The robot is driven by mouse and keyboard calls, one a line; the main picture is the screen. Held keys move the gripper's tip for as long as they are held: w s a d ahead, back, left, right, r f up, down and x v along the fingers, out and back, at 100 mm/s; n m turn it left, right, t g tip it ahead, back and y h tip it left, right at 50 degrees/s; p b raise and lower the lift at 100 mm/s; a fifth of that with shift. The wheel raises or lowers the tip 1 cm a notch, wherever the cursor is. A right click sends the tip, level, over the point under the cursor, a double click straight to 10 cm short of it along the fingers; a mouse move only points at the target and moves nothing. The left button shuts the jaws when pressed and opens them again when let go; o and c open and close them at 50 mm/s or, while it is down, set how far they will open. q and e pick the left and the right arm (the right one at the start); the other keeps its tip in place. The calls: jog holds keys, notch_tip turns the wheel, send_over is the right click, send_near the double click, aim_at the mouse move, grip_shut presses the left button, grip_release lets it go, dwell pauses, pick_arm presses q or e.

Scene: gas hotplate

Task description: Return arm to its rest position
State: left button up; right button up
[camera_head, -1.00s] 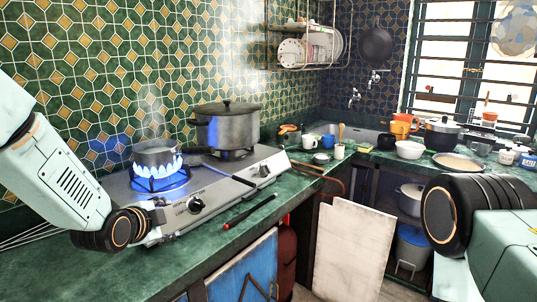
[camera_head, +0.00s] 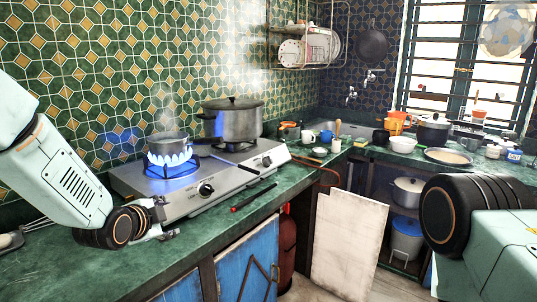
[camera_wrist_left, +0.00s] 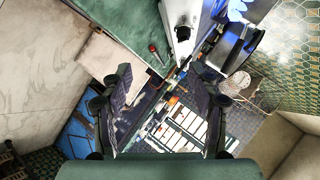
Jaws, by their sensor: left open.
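My left arm comes in from the left in the head view. Its gripper (camera_head: 168,230) is over the green counter, just in front of the stove's near left corner, and holds nothing. In the left wrist view its two fingers (camera_wrist_left: 160,90) are spread apart with nothing between them. The gas hotplate (camera_head: 215,190) stands on the counter; its near burner has a blue flame under a small steaming pan (camera_head: 169,146). My right arm shows at the right edge, but its gripper is out of view.
A large lidded pot (camera_head: 233,122) stands on the far burner. A black and red utensil (camera_head: 254,196) lies on the counter in front of the stove. A whisk (camera_head: 35,226) lies at the left. A pale board (camera_head: 347,245) leans below the counter. Cups and bowls crowd the back.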

pick_arm(q)
jog(key=s+d+f+n+g+b, duration=0.15)
jog(key=s+f+n+g, duration=0.35)
jog(key=s+f+n, duration=1.1)
jog(key=s+f+g, duration=0.2)
jog(key=s+f, duration=0.3)
jog(key=s, duration=0.5)
jog(key=s+f+g+y, duration=0.1)
jog(key=s+f+g, duration=0.1)
jog(key=s+f, duration=0.3)
jog(key=s+f+m+g+b, duration=0.1)
jog(key=s+f+g, duration=0.2)
jog(key=s, duration=1.1)
notch_tip(320, 180, down, 2)
jog(key=shift+s+d+f, duration=0.1)
jog(key=shift+s+d, duration=0.1)
jog(key=shift+s, duration=0.15)
